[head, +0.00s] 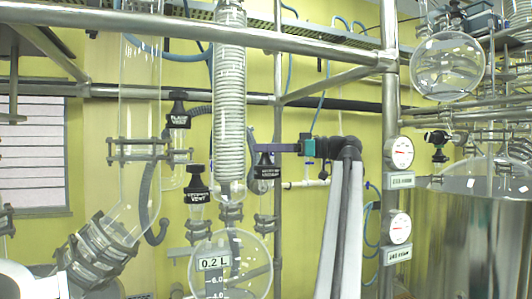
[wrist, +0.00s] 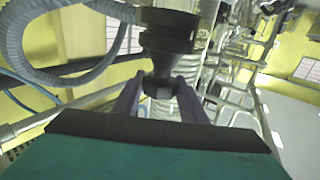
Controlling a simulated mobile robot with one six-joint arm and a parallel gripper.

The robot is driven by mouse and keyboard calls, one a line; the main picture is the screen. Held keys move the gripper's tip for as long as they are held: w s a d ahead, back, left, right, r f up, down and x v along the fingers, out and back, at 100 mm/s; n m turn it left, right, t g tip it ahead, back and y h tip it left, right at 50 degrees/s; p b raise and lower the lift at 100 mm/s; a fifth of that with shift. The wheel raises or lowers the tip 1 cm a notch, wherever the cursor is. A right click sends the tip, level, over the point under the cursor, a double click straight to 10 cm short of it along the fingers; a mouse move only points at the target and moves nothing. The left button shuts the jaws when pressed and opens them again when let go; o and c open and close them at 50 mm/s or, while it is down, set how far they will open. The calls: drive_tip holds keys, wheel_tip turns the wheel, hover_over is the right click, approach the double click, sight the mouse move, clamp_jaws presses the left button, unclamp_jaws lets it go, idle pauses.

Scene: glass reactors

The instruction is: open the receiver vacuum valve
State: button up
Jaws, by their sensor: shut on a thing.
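A black valve handle (head: 267,171) with a small white label, too small to read surely, sits right of the coiled glass condenser. My gripper (head: 264,149) reaches it from the right, its purple fingers at the top of the handle. In the wrist view my gripper (wrist: 160,100) has a finger on each side of the narrow dark end of the black handle (wrist: 168,40) and is shut on it. The handle's wide part lies beyond the fingertips. How far the valve is turned cannot be told. The round glass receiver (head: 246,270), marked 0.2 L, is below left.
Two other black handles marked VENT, one lower (head: 197,184) and one higher (head: 179,108), stand to the left. The coiled condenser (head: 230,90) is close left of my gripper. A metal post with two gauges (head: 400,152) stands right of my arm. A grey hose (wrist: 60,75) runs nearby.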

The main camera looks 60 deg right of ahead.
drive_tip(key=shift+d+r+n+g+y+p, duration=0.1)
drive_tip(key=shift+r+n+g+y+p, duration=0.15)
drive_tip(key=shift+n+g+y+p, duration=0.9)
drive_tip(key=shift+n+y+p, duration=0.25)
drive_tip(key=shift+y+p, duration=0.2)
drive_tip(key=shift+y, duration=0.3)
drive_tip(key=shift+f+n+g+y+p, duration=0.3)
drive_tip(key=shift+y+p, duration=0.1)
drive_tip(key=shift+p, duration=0.1)
drive_tip(key=o, duration=0.8)
drive_tip(key=shift+s+r+p, duration=0.1)
drive_tip(key=shift+r+p, duration=0.05)
drive_tip(key=shift+p, duration=0.15)
